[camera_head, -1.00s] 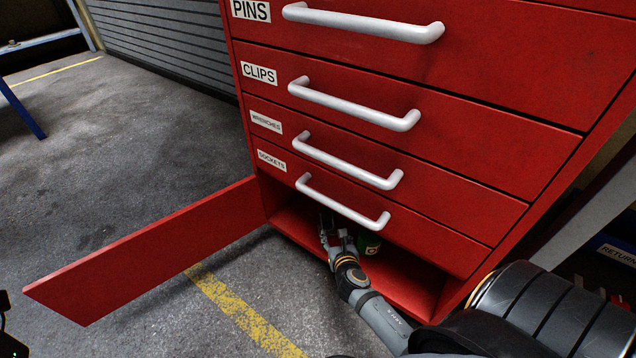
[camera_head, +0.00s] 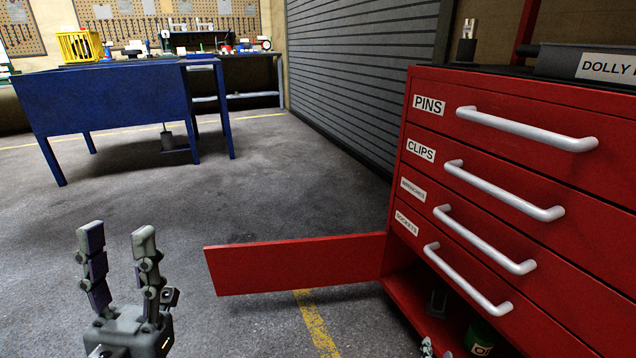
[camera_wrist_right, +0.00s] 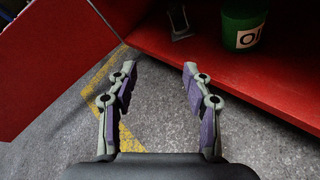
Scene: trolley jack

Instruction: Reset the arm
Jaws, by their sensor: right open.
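My left gripper (camera_head: 117,228) stands upright at the lower left of the head view, its two fingers apart and nothing between them. My right gripper (camera_wrist_right: 160,67) is open and empty in the right wrist view, in front of the red cabinet's open bottom compartment. Only a bit of it shows at the bottom edge of the head view (camera_head: 428,348). A green can (camera_head: 480,338) with a white label stands in the compartment; it also shows in the right wrist view (camera_wrist_right: 243,22). A small dark grey object (camera_wrist_right: 179,22) stands left of the can.
The red cabinet (camera_head: 500,165) has several handled drawers. Its bottom door (camera_head: 295,265) hangs open to the left, between my grippers. A blue table (camera_head: 105,98) stands at the back left. The grey floor between is clear.

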